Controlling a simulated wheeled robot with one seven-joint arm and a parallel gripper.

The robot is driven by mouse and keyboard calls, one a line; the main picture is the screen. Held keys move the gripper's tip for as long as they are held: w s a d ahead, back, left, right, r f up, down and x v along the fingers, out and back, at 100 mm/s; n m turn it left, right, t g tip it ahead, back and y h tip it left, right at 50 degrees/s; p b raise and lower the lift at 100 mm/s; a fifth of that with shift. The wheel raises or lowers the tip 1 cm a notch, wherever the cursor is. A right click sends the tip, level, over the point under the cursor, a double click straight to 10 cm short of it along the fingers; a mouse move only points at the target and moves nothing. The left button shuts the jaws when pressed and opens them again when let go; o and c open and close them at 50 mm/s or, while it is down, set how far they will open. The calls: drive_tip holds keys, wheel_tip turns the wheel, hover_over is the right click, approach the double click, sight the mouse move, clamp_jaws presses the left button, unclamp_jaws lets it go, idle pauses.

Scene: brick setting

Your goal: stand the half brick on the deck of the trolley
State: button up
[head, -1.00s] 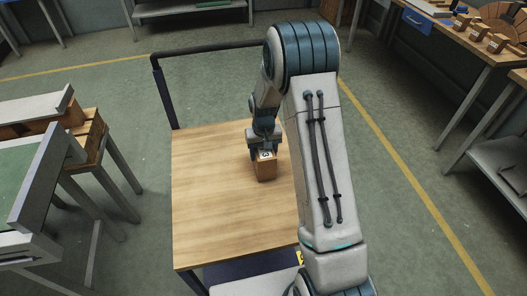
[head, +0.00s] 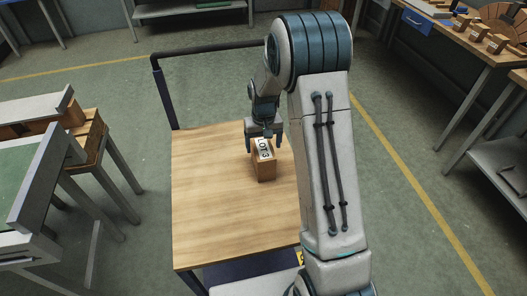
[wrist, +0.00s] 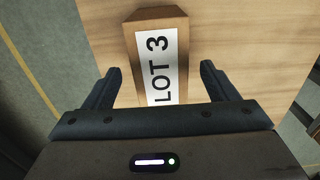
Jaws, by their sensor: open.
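The half brick (head: 264,168) is a brown block with a white "LOT 3" label on its top. It stands on the wooden deck (head: 215,215) of the trolley, right of the deck's middle. The brick also shows in the wrist view (wrist: 175,22), between the two fingers. My gripper (head: 264,140) is open and above the far end of the brick. In the wrist view, my gripper (wrist: 155,85) has a finger on each side of the brick, with a gap on both sides. The brick's near end is hidden by the gripper body in that view.
The trolley's dark handle (head: 205,55) rises at the deck's far side. A bench with a green top (head: 38,190) stands at left, and a workbench with wooden pieces (head: 470,35) at right. The deck's left and front parts are clear.

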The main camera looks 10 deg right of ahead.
wheel_tip(320, 180, up, 7)
drive_tip(key=shift+r, duration=0.1)
drive_tip(key=s+r+t, duration=0.2)
drive_tip(key=s+r, duration=0.9)
drive_tip(key=s, duration=1.5)
drive_tip(key=shift+s+r+t, duration=0.3)
drive_tip(key=shift+t, duration=0.1)
